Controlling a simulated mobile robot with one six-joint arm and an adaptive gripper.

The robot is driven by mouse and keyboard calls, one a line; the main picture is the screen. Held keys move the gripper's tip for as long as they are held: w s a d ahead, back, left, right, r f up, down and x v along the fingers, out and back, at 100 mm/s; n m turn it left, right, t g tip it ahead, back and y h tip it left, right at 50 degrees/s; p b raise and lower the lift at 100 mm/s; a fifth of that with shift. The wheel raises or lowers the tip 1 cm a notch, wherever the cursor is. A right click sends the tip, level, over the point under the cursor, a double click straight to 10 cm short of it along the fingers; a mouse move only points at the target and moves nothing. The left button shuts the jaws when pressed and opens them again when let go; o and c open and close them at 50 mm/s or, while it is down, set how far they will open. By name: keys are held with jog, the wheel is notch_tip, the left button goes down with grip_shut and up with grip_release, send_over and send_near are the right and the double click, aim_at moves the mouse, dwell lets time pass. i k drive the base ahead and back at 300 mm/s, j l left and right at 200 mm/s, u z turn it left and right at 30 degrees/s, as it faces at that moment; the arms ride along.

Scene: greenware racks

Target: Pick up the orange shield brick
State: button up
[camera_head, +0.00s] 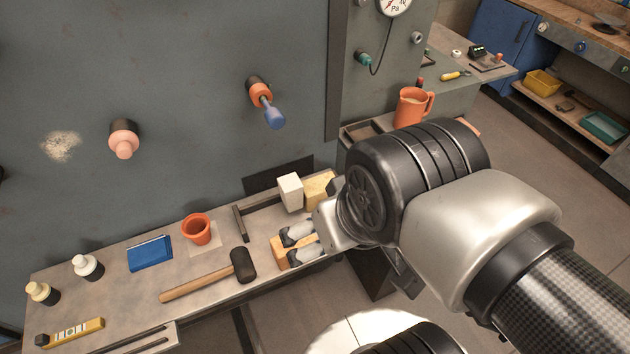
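An orange-tan brick (278,250) lies at the front edge of the grey ledge, right of the mallet. It is the most orange of the blocks in view. My gripper (290,248) is right at this brick, with its two fingers apart and their tips over or beside it. The fingers hide part of the brick. I cannot tell whether they touch or clamp it. The brick appears to rest at ledge height.
A white block (290,192) and a yellowish block (317,187) stand just behind my gripper. A black-headed mallet (243,265), terracotta pot (196,229) and blue box (149,252) occupy the ledge (120,290) to the left. A grey wall rises behind, with an orange-and-blue knob (261,95).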

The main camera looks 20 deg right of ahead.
aim_at(278, 250)
jog(key=i+j+z, duration=0.1)
jog(key=z, duration=0.25)
jog(key=j+z, duration=0.5)
jog(key=z, duration=0.2)
jog(key=i, duration=0.05)
